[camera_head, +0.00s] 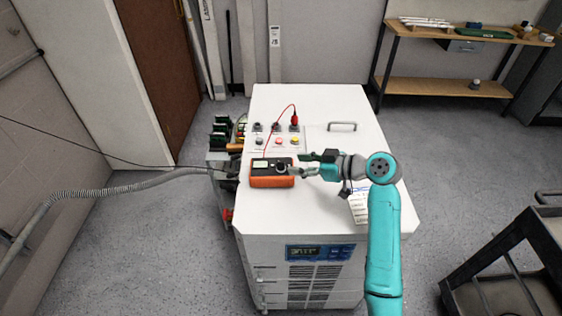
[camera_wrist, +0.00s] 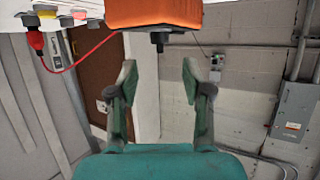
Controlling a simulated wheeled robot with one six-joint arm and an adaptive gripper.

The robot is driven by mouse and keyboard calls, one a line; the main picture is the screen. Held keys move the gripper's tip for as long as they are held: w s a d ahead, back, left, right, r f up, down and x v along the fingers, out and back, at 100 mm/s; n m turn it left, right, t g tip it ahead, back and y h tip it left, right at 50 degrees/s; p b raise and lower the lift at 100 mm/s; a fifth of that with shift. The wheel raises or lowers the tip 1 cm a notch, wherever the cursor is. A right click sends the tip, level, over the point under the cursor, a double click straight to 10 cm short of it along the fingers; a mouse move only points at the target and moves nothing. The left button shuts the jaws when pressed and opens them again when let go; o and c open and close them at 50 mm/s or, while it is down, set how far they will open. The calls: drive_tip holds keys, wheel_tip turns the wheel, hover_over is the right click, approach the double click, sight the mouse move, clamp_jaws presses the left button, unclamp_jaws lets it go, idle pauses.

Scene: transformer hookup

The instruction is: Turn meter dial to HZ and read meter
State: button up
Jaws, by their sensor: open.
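The orange meter (camera_head: 271,181) lies on the white cabinet top (camera_head: 345,205), with a pale display at its left. A dark round dial (camera_head: 281,168) is on its right part. My gripper (camera_head: 302,168) is open and empty, just right of the dial. In the wrist view the picture is inverted: the orange meter (camera_wrist: 155,14) is at the top and a dark knob (camera_wrist: 158,40) sticks out below it. The fingers of my gripper (camera_wrist: 158,80) stand apart on either side of the knob's line, seemingly short of it. The dial's markings and the display reading are too small to read.
A red lead ends in a red plug (camera_head: 294,118) among several terminals behind the meter. A metal handle (camera_head: 342,127) is farther right. A grey corrugated hose (camera_head: 100,189) reaches the cabinet's left side. A wooden workbench (camera_head: 455,40) stands back right.

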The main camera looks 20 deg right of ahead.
sight(282, 163)
drive_tip(key=x, duration=0.6)
drive_tip(key=shift+w+a+f, duration=0.15)
drive_tip(key=shift+w+a, duration=0.05)
clamp_jaws()
